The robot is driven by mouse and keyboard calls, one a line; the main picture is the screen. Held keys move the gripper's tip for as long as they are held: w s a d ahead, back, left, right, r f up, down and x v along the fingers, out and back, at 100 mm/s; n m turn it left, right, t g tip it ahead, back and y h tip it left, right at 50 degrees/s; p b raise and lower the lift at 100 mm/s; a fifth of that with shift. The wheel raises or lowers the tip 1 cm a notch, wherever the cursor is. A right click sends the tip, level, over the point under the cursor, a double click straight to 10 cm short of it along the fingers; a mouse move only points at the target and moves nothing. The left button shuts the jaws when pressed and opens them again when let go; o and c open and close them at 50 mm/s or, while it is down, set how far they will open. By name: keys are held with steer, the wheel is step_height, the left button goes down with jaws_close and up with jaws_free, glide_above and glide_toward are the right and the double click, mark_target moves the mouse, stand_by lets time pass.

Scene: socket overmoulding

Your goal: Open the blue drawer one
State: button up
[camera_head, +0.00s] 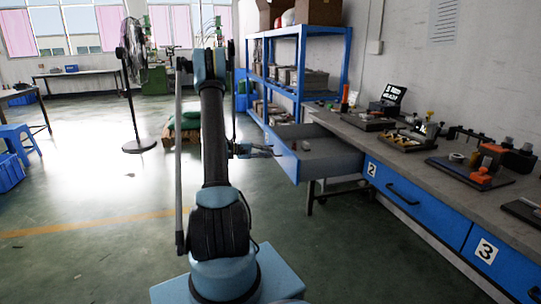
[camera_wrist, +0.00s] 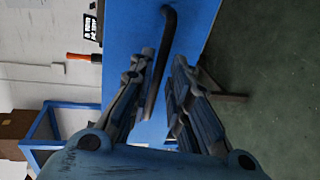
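The blue drawer one (camera_head: 284,158) is pulled well out from the left end of the workbench, and its grey inside shows in the head view. Its number label is not visible. My gripper (camera_head: 272,152) is at the drawer's outer front face. In the wrist view the blue front (camera_wrist: 189,40) fills the middle, with its black bar handle (camera_wrist: 167,45). My gripper (camera_wrist: 164,58) has its two fingers apart, one on each side of the handle. A gap shows between the handle and the right finger; contact with the left finger is unclear.
The workbench (camera_head: 420,160) holds tools and fixtures. Below it, drawer 2 (camera_head: 400,195) and drawer 3 (camera_head: 490,255) are shut. A blue shelf rack (camera_head: 299,70) stands behind the open drawer. A fan (camera_head: 133,80) stands at left. The green floor left of my arm is mostly clear.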

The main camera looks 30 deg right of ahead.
steer(key=v, duration=0.8)
steer(key=shift+a, duration=0.3)
steer(key=shift+w, duration=0.15)
steer(key=s+a+r+n+t+y, duration=0.1)
steer(key=s+a+r+t+y, duration=0.15)
steer(key=s+a+r, duration=0.4)
steer(key=s+a+r+n+t+y, duration=0.1)
steer(key=s+a+r+y, duration=0.3)
steer(key=s+a, duration=0.5)
steer(key=s+a+f+y, duration=0.2)
steer(key=s+a+y, duration=0.1)
steer(key=s+a, duration=0.4)
steer(key=s+a+f+t+y, duration=0.1)
steer(key=s+a+f+y, duration=0.1)
steer(key=s+a, duration=0.5)
steer(key=s+a+f+n+t+y, duration=0.1)
steer(key=s+a+f+y, duration=0.2)
steer(key=s+a, duration=0.4)
steer(key=shift+s+f+y, duration=0.35)
steer(key=shift+s+f, duration=0.4)
steer(key=shift+s, duration=0.55)
